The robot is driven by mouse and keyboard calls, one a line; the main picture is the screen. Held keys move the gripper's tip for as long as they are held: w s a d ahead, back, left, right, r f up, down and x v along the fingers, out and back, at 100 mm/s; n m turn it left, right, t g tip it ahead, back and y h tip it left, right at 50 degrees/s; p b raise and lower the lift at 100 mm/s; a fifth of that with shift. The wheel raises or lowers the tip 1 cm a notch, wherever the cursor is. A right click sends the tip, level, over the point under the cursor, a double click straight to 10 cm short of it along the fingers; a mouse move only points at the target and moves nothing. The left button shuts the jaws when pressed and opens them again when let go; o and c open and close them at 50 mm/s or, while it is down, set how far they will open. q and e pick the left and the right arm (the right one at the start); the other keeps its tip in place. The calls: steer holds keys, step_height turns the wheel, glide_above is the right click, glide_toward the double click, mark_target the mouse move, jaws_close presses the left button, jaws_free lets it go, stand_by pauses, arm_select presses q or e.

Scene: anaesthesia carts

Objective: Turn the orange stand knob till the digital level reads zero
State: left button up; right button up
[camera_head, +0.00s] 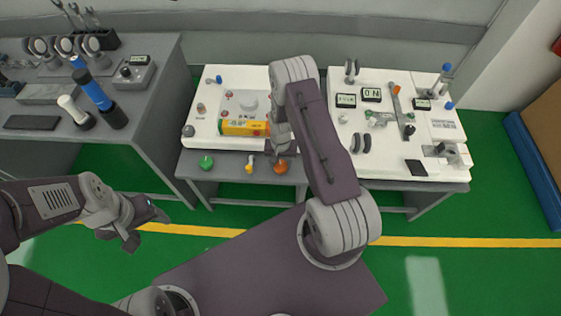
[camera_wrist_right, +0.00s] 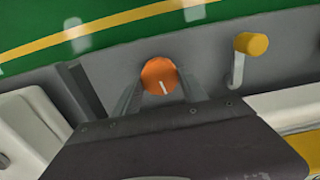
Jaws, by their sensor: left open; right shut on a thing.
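The orange stand knob (camera_head: 281,166) is on the front of the left white bench. In the right wrist view the orange knob (camera_wrist_right: 157,76) is a round disc with a white mark pointing down and slightly right. My right gripper (camera_head: 279,154) is shut on it, one finger on each side (camera_wrist_right: 160,88). The yellow digital level (camera_head: 243,128) lies on the white bench top behind the knob; its display is too small to read. My left gripper (camera_head: 140,222) is open and empty, over the floor at the left, away from the bench.
A grey bench (camera_head: 150,100) with tools stands left. A second white bench (camera_head: 385,165) with instruments stands right.

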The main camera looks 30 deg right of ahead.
steer(key=m, duration=0.4)
steer(key=shift+s+m+p, duration=0.1)
steer(key=shift+m+p, duration=0.2)
steer(key=m, duration=0.3)
steer(key=shift+d+m, duration=0.1)
steer(key=shift+m, duration=0.2)
steer(key=m+p, duration=0.1)
steer(key=m, duration=0.3)
steer(key=shift+s, duration=0.1)
steer(key=shift+m, duration=2.1)
steer(key=o, duration=1.4)
